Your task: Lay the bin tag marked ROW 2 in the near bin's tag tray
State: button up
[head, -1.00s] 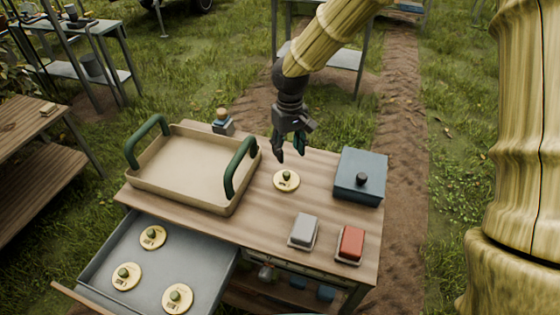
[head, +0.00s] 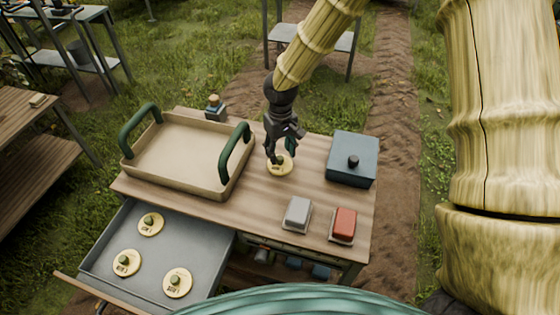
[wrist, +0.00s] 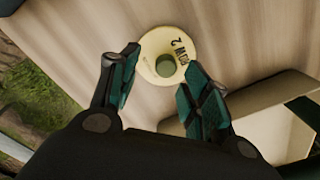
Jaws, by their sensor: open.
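A round cream tag (head: 279,169) with a green knob lies flat on the wooden table; in the wrist view the tag (wrist: 152,48) reads ROW 2. My gripper (head: 277,158) is open and pointing down just over this tag. In the wrist view the fingers of my gripper (wrist: 160,85) stand apart on either side of the knob, and I cannot tell whether they touch the tag. A beige tray (head: 172,190) with two green handles stands empty on the table's left; I see no label naming it the near bin's tag tray.
An open grey drawer (head: 205,262) at the front left holds three similar tags. A blue lidded box (head: 352,172) is at the right. A grey block (head: 297,213) and a red block (head: 344,223) sit near the front edge. A small bottle (head: 214,108) stands behind the tray.

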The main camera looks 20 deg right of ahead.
aim_at(279, 156)
jog(key=shift+s+a+f, duration=0.1)
jog(key=shift+s+f, duration=0.3)
jog(key=shift+s, duration=0.3)
jog(key=shift+a+f+p, duration=0.1)
jog(key=shift+f+p, duration=0.2)
jog(key=shift+f, duration=0.1)
jog(key=shift+w+f, duration=0.5)
jog(key=shift+f, duration=0.2)
jog(key=shift+s+r, duration=0.2)
jog(key=shift+s, duration=0.1)
jog(key=shift+c, duration=0.4)
jog(key=shift+w+f, duration=0.1)
jog(key=c, duration=0.7)
grip_shut()
